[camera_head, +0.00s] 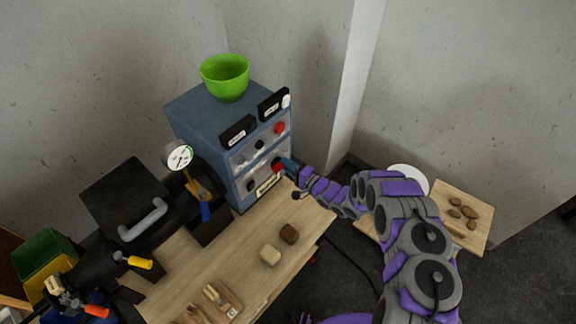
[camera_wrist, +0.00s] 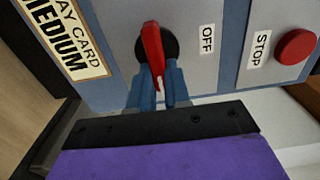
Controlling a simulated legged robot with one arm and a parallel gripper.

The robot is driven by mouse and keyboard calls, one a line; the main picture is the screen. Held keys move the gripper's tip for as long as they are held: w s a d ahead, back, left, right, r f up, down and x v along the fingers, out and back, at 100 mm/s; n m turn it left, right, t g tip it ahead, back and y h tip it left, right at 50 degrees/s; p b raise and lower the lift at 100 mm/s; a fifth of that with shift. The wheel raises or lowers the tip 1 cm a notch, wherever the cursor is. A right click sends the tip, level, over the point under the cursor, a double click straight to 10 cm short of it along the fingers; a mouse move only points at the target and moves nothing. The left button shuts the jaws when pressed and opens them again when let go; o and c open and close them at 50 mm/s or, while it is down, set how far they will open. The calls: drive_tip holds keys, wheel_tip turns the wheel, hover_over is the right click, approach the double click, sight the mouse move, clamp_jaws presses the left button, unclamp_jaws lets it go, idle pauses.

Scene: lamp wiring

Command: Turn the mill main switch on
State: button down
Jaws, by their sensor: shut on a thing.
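The main switch (camera_wrist: 153,48) is a red lever on a round black base, on the blue-grey front of the mill cabinet (camera_head: 208,112). The word OFF is printed to the right of the switch in the wrist view. My gripper (camera_wrist: 157,90) has its two blue fingers closed around the lower end of the red lever. The lever is nearly upright in the wrist view, leaning slightly left. In the head view my gripper (camera_head: 284,165) reaches the low front of the cabinet, and its fingers partly hide the switch.
A red STOP button (camera_wrist: 296,47) sits to the right of the switch. A card reading MEDIUM (camera_wrist: 62,38) is to its left. A green bowl (camera_head: 225,77) stands on the cabinet.

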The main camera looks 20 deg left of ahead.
drive_tip(key=shift+w+r, duration=0.15)
drive_tip(key=shift+w, duration=0.1)
drive_tip(key=c, duration=1.3)
unclamp_jaws()
drive_tip(key=shift+o, duration=0.7)
drive_tip(key=shift+w+a+f, duration=0.1)
drive_tip(key=shift+a+f, duration=0.05)
drive_tip(key=shift+f, duration=0.05)
drive_tip(key=shift+o, duration=0.4)
drive_tip(key=shift+s+a, duration=0.1)
drive_tip(key=shift+s, duration=0.1)
drive_tip(key=v, duration=1.7)
drive_tip(key=shift+s+f, duration=0.1)
drive_tip(key=shift+f, duration=0.05)
